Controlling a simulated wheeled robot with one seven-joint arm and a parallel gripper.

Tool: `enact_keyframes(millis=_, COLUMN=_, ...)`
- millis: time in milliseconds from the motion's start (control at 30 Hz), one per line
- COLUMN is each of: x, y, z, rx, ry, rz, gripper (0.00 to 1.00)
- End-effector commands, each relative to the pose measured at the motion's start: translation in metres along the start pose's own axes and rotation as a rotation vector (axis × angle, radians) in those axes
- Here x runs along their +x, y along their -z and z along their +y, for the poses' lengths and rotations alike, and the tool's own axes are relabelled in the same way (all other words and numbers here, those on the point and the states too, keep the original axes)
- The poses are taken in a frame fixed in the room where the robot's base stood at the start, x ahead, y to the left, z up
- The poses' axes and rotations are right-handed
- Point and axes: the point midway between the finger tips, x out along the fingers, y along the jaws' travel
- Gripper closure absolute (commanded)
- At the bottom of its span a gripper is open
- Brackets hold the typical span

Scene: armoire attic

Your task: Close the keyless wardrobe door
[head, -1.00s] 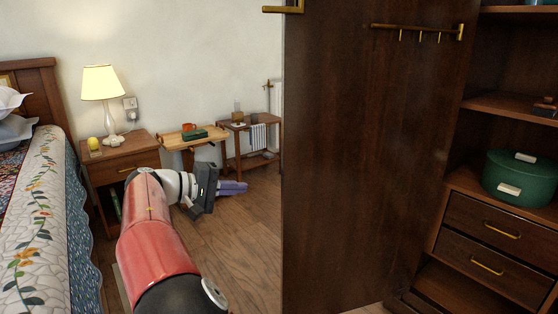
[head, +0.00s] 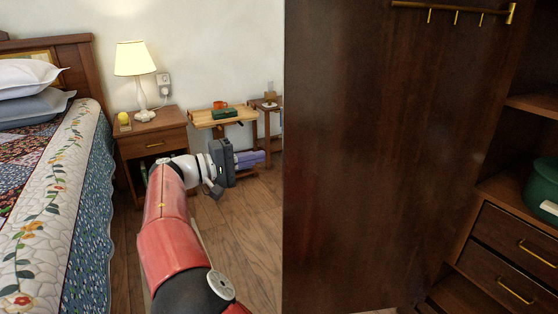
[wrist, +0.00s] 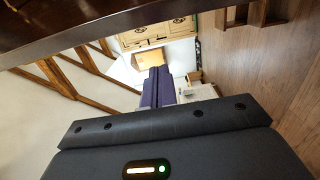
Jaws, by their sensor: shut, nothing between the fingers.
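The wardrobe door (head: 370,170) is a dark wooden panel standing wide open in the head view. Its inner face shows a brass hook rail (head: 450,10), and no key is visible on the part in view. The wardrobe interior (head: 520,140) is open on the right. My gripper (head: 262,157) has purple fingers, which lie together and empty. It is in front of the bedside furniture, just left of the door's free edge in the picture. The fingers also show in the wrist view (wrist: 156,86). I cannot tell contact with the door; none is visible.
A bed (head: 60,190) fills the left side. A nightstand (head: 150,143) with a lamp (head: 135,65) stands by the wall, and a small wooden table (head: 205,120) stands beside it. Wardrobe drawers (head: 510,255) are at lower right. Bare floor (head: 240,225) lies between nightstand and door.

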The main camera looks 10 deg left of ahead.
Motion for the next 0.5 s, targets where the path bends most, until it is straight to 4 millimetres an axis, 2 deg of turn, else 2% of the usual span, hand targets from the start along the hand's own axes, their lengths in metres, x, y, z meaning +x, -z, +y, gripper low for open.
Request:
enact_keyframes(millis=100, x=0.029, y=-0.001, z=0.001, rx=-0.001, ry=0.000, rz=-0.006, gripper=1.00)
enact_keyframes(millis=267, x=0.060, y=-0.002, z=0.000, rx=0.000, ry=0.002, rz=-0.003, gripper=1.00)
enact_keyframes(millis=300, x=0.052, y=-0.009, z=0.000, rx=-0.001, ry=0.002, rz=0.002, gripper=1.00)
enact_keyframes(millis=500, x=0.045, y=-0.030, z=0.001, rx=0.000, ry=0.001, rz=0.000, gripper=1.00)
